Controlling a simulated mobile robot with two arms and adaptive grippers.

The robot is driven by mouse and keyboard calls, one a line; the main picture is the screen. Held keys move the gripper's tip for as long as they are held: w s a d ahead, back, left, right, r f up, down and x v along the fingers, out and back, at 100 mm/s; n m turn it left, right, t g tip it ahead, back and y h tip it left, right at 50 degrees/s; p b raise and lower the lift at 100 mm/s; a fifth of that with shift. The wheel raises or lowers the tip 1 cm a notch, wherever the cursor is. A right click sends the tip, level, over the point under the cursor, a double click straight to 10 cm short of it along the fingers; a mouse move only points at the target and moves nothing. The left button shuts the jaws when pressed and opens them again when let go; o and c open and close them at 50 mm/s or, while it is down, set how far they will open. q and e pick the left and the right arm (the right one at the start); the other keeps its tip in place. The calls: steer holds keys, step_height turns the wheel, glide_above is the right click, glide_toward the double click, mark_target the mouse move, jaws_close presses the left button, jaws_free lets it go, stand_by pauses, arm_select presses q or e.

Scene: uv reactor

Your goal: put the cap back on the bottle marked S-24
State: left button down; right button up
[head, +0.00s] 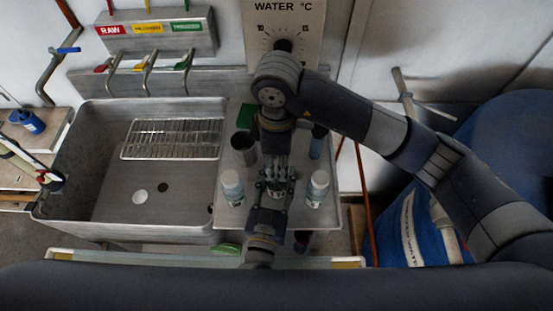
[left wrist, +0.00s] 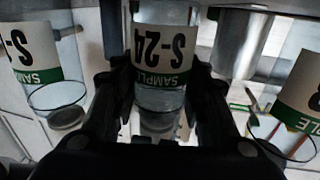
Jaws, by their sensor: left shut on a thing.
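The bottle marked S-24 (left wrist: 162,55) is between the fingers of my left gripper (left wrist: 158,110); its label appears upside down in the left wrist view. In the head view my left gripper (head: 270,192) is at the front of the metal tray (head: 233,217), and the bottle is mostly hidden between the two grippers. My right gripper (head: 276,165) comes down from above, right over the bottle. Its fingertips are too small and overlapped to show whether they are open or hold something. I cannot make out the cap.
One bottle (head: 231,187) stands left of the grippers and another bottle (head: 317,188) stands right, both close. A sink (head: 100,215) with a wire rack (head: 172,139) and a white disc (head: 139,197) lies left. A blue barrel (head: 500,150) is right.

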steer(key=shift+o, duration=0.7)
